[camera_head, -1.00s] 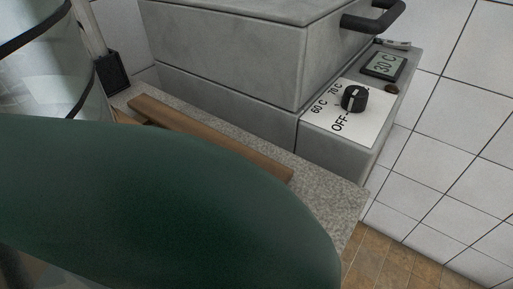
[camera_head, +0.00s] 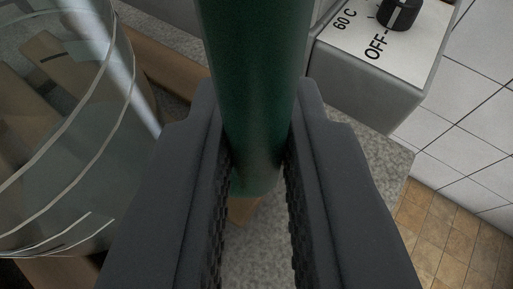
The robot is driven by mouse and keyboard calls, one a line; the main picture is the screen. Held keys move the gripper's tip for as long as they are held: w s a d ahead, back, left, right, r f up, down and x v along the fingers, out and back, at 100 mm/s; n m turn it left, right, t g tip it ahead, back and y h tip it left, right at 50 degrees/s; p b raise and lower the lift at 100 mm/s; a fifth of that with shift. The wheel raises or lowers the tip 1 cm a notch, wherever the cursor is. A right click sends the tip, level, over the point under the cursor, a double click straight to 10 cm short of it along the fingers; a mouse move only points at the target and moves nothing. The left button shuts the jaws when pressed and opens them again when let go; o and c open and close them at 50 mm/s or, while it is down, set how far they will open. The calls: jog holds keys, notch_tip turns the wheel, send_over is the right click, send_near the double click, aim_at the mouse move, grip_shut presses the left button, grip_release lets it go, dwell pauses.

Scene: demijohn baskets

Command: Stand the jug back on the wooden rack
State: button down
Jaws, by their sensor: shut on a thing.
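The dark green jug (camera_head: 258,80) stands between my gripper's two black fingers in the middle of the view. It shows as a narrow, roughly upright green column, running out of the top of the picture. My gripper (camera_head: 258,185) is shut on it, with one ridged pad on each side. The rest of the jug is out of view. Brown wooden bars of the rack (camera_head: 165,63) show behind and to the left of the jug. A small piece of wood (camera_head: 243,210) shows just below its lower end. I cannot tell whether the jug touches the wood.
A large clear glass vessel (camera_head: 75,150) with pale bands stands close on the left. A grey appliance (camera_head: 365,85) with a black knob (camera_head: 398,12) stands at the upper right. The speckled counter (camera_head: 378,160) ends at the right, above a tiled floor (camera_head: 440,235).

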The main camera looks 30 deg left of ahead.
jog(key=shift+f, duration=0.75)
jog(key=c, duration=1.4)
grip_release()
jog(key=shift+c, duration=0.2)
jog(key=shift+r, duration=0.1)
jog(key=b+v, duration=0.2)
jog(key=v, duration=1)
